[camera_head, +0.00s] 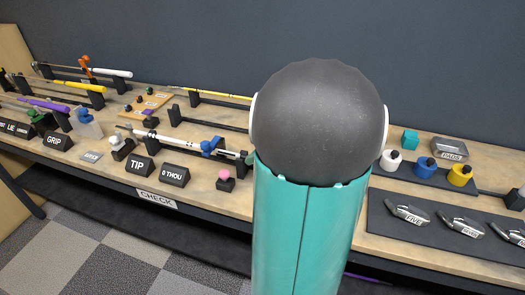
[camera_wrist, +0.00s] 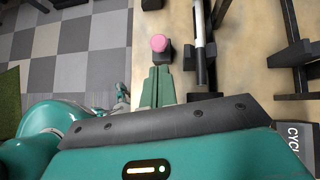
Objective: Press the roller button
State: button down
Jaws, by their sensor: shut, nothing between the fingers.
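A pink round-topped button on a small black block (camera_head: 225,184) stands near the table's front edge in the head view, just left of my arm. I take it for the roller button; no label on it is readable. In the wrist view the pink button (camera_wrist: 158,43) is straight ahead of my gripper (camera_wrist: 158,72). My gripper's green fingers are together and empty, with the tips close to the block. I cannot tell whether they touch it. My gripper is hidden behind my arm in the head view.
A white club shaft (camera_wrist: 197,40) on black supports runs beside the button. Black signs TIP (camera_head: 139,168) and 0 THOU (camera_head: 174,175) stand to its left. Right of my arm are white, blue and yellow pots (camera_head: 460,175) and a dark mat (camera_head: 440,228) with club heads.

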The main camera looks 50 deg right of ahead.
aim_at(227, 179)
jog(key=x, duration=0.8)
jog(key=shift+r, duration=0.1)
jog(key=shift+f, duration=1.05)
jog(key=shift+r, duration=0.1)
jog(key=shift+s+r, duration=0.1)
jog(key=shift+r, duration=0.1)
jog(key=v, duration=1.3)
jog(key=shift+s+d, duration=0.2)
jog(key=shift+s, duration=0.05)
jog(key=shift+r, duration=0.15)
